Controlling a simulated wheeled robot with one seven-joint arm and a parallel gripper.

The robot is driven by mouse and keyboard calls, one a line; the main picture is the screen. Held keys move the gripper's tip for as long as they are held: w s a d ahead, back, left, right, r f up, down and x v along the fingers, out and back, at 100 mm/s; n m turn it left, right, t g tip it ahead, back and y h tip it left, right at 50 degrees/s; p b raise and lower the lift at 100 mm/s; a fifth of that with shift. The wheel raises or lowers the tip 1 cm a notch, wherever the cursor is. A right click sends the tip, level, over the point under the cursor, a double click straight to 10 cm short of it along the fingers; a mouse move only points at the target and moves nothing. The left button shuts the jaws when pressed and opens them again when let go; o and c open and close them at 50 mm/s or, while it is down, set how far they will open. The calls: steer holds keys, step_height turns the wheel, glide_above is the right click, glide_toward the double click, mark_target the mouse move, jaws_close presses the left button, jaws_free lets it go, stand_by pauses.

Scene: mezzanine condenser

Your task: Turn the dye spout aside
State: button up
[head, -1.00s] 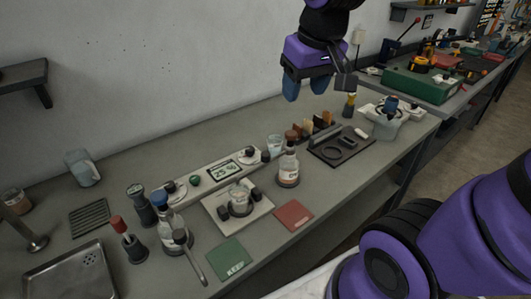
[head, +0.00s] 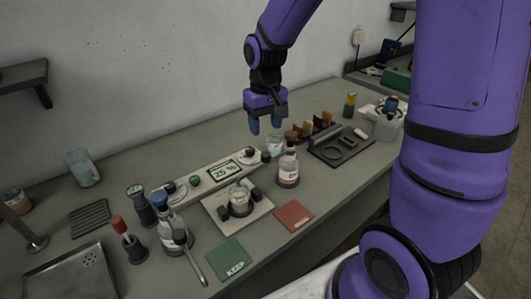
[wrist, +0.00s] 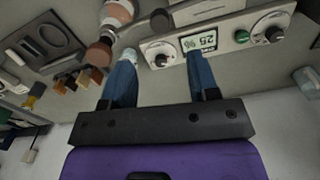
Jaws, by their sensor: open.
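My gripper (head: 265,124) hangs fingers-down with its two blue fingers apart and nothing between them. It is above the back of the bench, over the right end of the console (head: 216,172) with the 25 % display. In the wrist view my gripper (wrist: 161,75) shows the display and a dial beyond its fingertips. A grey arm with a dark round head (head: 188,254) stands at the front left by a blue-capped bottle (head: 163,205); it may be the dye spout, but I cannot tell for certain. A glass beaker (head: 239,197) stands on a pale plate between dark knobs.
A brown-capped bottle (head: 289,165) stands right of the beaker, near below my gripper. A green KEEP pad (head: 229,257) and a red pad (head: 294,215) lie in front. A red-topped holder (head: 128,240) and a metal tray (head: 45,285) are at left. A black tray (head: 330,152) is at right.

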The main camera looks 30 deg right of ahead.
mark_target(265, 153)
step_height(265, 153, down, 10)
steer(key=shift+r, duration=0.2)
stand_by(0.3)
jaws_close()
